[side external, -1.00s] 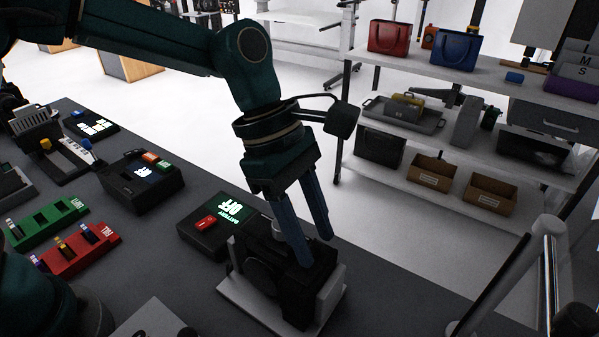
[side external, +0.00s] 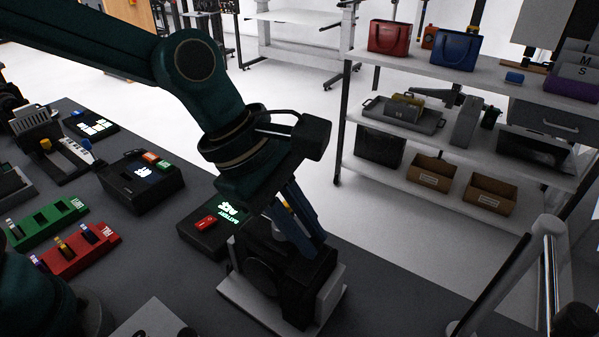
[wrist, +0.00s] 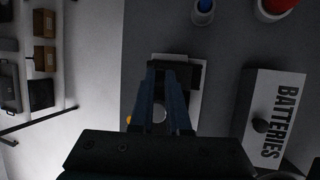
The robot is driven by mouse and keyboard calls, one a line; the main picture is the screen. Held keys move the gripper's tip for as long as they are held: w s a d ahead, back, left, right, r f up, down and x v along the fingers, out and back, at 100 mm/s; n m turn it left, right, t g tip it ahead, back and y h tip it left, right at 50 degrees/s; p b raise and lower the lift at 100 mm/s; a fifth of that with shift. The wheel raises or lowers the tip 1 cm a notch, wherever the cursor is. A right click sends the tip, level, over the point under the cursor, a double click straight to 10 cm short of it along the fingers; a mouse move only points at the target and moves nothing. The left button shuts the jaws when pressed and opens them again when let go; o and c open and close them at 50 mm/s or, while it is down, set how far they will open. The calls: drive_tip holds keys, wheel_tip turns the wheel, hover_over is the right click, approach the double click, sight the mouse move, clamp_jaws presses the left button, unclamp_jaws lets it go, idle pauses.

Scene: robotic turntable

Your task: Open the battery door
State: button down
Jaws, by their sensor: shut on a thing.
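A black camera-like device (side external: 292,284) stands on a light grey stand (side external: 250,300) at the front middle of the table. In the wrist view the device (wrist: 196,75) shows just beyond and beside the fingertips. My gripper (side external: 308,245) reaches down at a tilt onto the device's top right side. Its two blue fingers are close together, and in the wrist view my gripper (wrist: 166,72) is shut on part of the device. The gripped part is mostly hidden by the fingers, so I cannot make out the battery door's outline or how far open it is.
A black box (side external: 205,235) with a lit BATTERY OFF display and red switch stands close left. Red (side external: 78,248) and green (side external: 48,220) battery trays lie farther left. A white BATTERIES box (wrist: 275,120) shows in the wrist view. The table's edge runs close behind the device.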

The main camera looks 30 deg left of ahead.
drive_tip(key=shift+s+r+m+t, duration=0.2)
drive_tip(key=shift+s+t, duration=0.15)
drive_tip(key=shift+t, duration=0.35)
drive_tip(key=shift+s+r+m+t, duration=0.1)
drive_tip(key=shift+s+r+t, duration=0.15)
drive_tip(key=shift+t, duration=0.45)
drive_tip(key=shift+s, duration=0.1)
drive_tip(key=c, duration=0.9)
unclamp_jaws()
drive_tip(key=shift+v, duration=2.55)
drive_tip(key=shift+s, duration=0.1)
